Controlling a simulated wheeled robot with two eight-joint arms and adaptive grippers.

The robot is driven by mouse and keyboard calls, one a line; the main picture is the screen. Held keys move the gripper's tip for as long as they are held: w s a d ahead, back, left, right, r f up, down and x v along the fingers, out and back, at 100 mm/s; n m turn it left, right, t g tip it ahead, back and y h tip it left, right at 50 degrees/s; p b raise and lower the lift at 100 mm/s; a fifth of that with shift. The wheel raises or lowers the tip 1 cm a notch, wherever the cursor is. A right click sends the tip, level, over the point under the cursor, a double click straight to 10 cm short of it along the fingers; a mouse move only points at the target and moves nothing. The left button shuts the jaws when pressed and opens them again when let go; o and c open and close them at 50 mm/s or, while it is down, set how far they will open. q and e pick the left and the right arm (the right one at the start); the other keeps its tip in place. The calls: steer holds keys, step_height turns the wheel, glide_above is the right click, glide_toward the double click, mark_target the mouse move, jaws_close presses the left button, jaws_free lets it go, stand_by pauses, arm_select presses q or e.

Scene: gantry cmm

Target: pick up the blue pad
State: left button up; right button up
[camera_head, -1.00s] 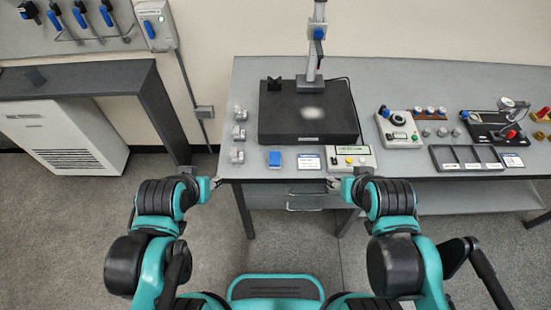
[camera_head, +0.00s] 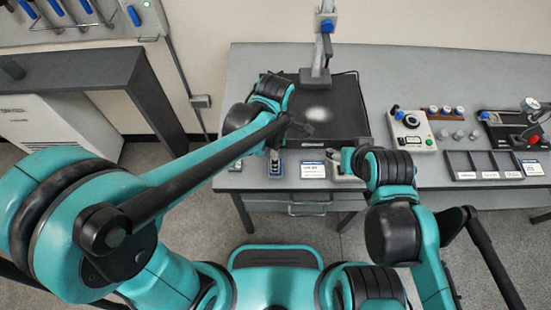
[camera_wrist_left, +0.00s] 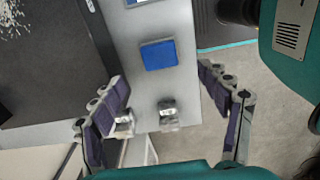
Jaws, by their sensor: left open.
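The blue pad (camera_wrist_left: 159,54) is a small blue square lying flat on the grey table, near its front edge. In the head view the pad (camera_head: 276,170) is partly hidden by my left gripper (camera_head: 274,157), which is over the table's front part. In the left wrist view my left gripper (camera_wrist_left: 163,78) is open and empty. Its two fingers are spread wide, and the pad shows beyond the fingertips, roughly midway between them and apart from them. My right gripper (camera_head: 334,157) is by the table's front edge, right of the pad; its jaws are too small to read.
Small metal parts (camera_wrist_left: 167,113) lie on the table beside the pad. A white label card (camera_head: 313,170) is to the pad's right. The dark measuring plate (camera_head: 345,110) with its column is behind. A black sorting tray (camera_head: 483,166) stands further right.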

arm_select(q)
step_height(320, 180, down, 2)
steer(key=shift+s+f+b, duration=0.1)
steer(key=shift+s+b, duration=0.05)
steer(key=shift+b, duration=0.25)
steer(key=f+b, duration=0.1)
steer(key=f, duration=0.1)
steer(key=f+b, duration=0.2)
steer(key=f, duration=0.1)
steer(key=shift+w+d+f, duration=0.1)
steer(key=shift+w+f, duration=0.1)
steer(key=shift+f, duration=0.05)
steer(key=shift+r, duration=0.1)
steer(key=c, duration=1.3)
